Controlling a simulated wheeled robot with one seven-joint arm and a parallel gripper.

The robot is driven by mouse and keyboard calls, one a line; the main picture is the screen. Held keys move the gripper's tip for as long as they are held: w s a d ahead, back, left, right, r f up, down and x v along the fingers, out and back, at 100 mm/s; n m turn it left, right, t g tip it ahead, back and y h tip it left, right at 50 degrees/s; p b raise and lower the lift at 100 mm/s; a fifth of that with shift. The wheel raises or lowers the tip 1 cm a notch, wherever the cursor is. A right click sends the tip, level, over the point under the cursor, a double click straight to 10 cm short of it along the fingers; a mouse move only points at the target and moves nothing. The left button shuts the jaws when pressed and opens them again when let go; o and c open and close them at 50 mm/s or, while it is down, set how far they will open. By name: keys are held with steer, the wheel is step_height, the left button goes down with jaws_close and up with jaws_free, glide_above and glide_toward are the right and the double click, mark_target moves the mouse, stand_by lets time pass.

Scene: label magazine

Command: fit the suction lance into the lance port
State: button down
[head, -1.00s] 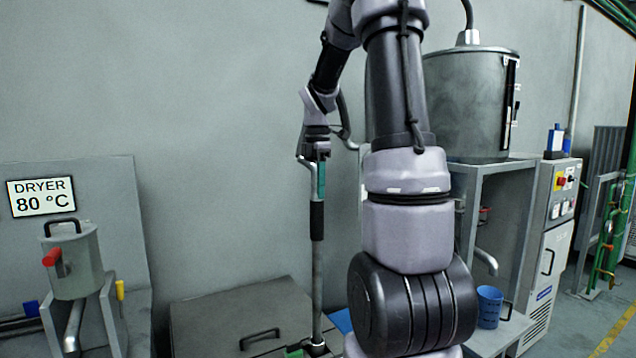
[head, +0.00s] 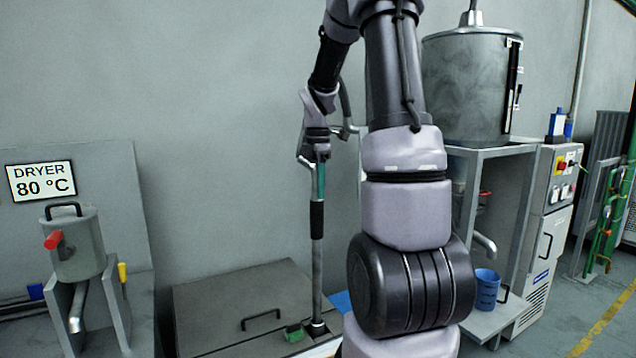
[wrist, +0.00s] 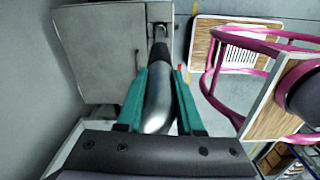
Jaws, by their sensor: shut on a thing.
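My gripper (head: 318,172) is shut on the suction lance (head: 317,265), a grey metal tube with a black sleeve, near its bent top. The lance stands about upright. In the wrist view, my teal fingers (wrist: 163,95) flank the shiny lance (wrist: 158,100), which runs away toward the floor fixture. The lance's lower end meets the dark collar of the lance port (head: 317,329), beside a grey lidded box. The tip is hidden there, and I cannot tell how deep it sits.
The grey box (head: 215,300) with a black handle stands just left of the lance. A small green block (head: 293,332) lies by the port. The dryer (head: 78,245) is at left.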

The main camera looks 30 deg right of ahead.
mark_target(318, 208)
steer(key=shift+f, duration=8.55)
steer(key=shift+c, duration=2.3)
jaws_free()
step_height(318, 208, up, 11)
steer(key=shift+f, duration=0.15)
